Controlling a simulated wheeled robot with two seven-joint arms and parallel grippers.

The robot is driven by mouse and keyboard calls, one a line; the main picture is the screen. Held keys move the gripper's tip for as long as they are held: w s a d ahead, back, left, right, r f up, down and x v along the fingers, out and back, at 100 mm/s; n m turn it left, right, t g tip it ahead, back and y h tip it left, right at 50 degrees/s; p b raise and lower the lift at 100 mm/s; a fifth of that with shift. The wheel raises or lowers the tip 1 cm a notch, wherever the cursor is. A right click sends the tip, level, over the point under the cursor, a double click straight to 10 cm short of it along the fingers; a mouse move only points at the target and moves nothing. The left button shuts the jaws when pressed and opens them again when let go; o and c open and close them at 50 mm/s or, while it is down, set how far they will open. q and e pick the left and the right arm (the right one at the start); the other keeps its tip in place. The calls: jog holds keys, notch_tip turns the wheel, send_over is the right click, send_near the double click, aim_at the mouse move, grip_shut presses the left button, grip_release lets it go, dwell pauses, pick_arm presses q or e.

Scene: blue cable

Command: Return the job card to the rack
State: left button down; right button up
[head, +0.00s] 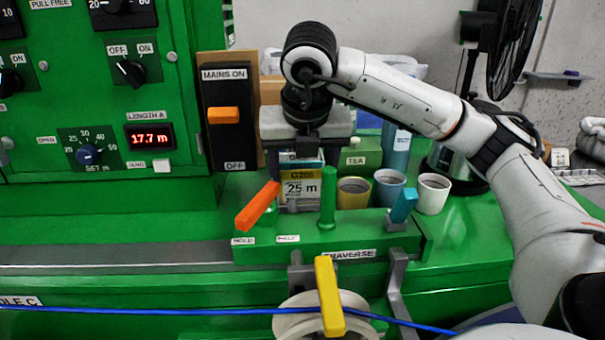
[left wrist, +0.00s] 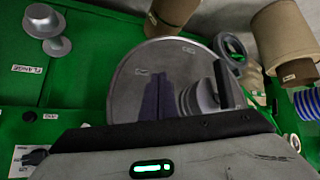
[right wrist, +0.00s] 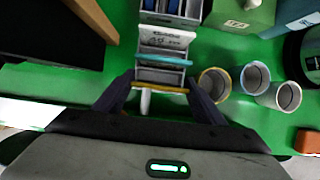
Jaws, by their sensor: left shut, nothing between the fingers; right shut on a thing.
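My right gripper (head: 303,145) is shut on a yellow-edged job card (head: 302,190) marked 25 m, which hangs upright below it. In the right wrist view the card (right wrist: 160,89) shows edge-on between the two fingers, at the near end of the grey rack (right wrist: 162,76). A teal-edged card (right wrist: 163,62) and a white card with handwriting stand behind it in the rack. I cannot tell whether the held card's lower edge is inside a slot. My left gripper (left wrist: 165,88) is shut and empty, in front of a round grey disc; it is outside the head view.
Several cups (head: 354,192) stand right of the card, beside a green tea box (head: 357,157). Orange (head: 257,207), teal (head: 404,205) and yellow (head: 329,296) levers stand in front. A switch panel (head: 228,115) is close on the left. A blue cable (head: 150,311) crosses the front.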

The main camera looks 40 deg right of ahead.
jog(key=shift+f, duration=0.25)
dwell(0.5)
jog(key=o, duration=1.1)
jog(key=p+v, duration=0.4)
jog(key=v, duration=0.6)
jog(key=shift+r, duration=0.15)
jog(key=shift+a, duration=0.1)
